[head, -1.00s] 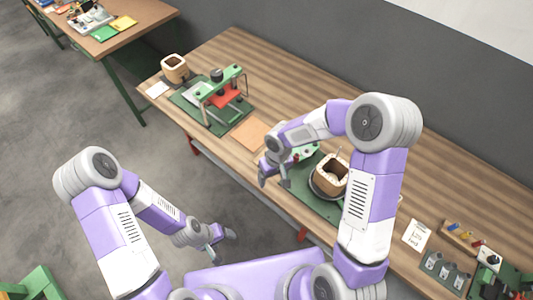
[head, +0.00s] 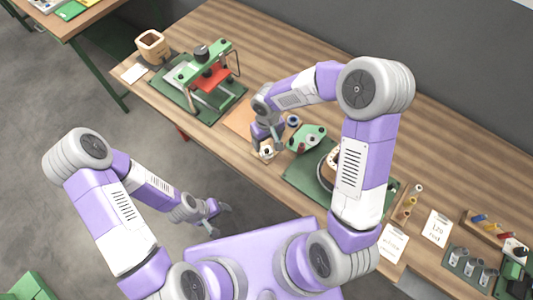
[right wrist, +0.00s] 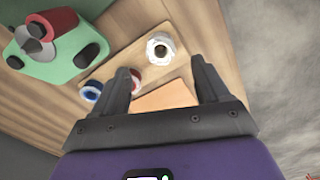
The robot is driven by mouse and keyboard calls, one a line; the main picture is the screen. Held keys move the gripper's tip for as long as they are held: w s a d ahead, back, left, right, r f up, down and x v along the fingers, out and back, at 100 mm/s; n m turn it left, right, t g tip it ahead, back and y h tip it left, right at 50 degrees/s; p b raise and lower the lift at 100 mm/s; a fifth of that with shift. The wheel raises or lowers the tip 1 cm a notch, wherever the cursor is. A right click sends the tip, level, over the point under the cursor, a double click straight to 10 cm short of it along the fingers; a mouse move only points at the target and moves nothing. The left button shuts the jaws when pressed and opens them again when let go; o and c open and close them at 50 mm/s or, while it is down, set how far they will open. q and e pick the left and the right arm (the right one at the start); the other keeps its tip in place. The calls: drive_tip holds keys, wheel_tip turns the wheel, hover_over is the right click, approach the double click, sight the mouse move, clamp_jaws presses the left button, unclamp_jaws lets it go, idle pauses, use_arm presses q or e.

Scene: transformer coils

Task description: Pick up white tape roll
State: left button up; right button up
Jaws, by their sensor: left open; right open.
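A white tape roll (right wrist: 160,48) with a dark centre lies on a light wooden board (right wrist: 128,60) in the right wrist view. It also shows in the head view (head: 267,152), partly hidden by my right gripper. My right gripper (head: 269,146) is open and empty, pointing down at the board near the white roll. In the right wrist view the roll lies just beyond the gap between its fingertips (right wrist: 160,65). My left gripper (head: 220,209) is open and empty, low in front of the table.
A blue roll (right wrist: 91,91) and a red roll (right wrist: 134,82) lie by the left finger in the right wrist view. A green tool (head: 306,139) stands beside the board, with a coil on a green mat to its right. A green-and-red press (head: 209,76) stands further left.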

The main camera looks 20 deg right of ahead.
sight(267, 153)
wheel_tip(267, 153, down, 7)
drive_tip(key=shift+f+b, duration=0.1)
drive_tip(key=shift+b, duration=0.3)
drive_tip(key=shift+s, duration=0.1)
drive_tip(key=shift+c, duration=0.4)
drive_tip(key=c, duration=1)
wheel_tip(267, 153, up, 10)
drive_tip(key=shift+r+p, duration=0.1)
drive_tip(key=shift+p, duration=0.7)
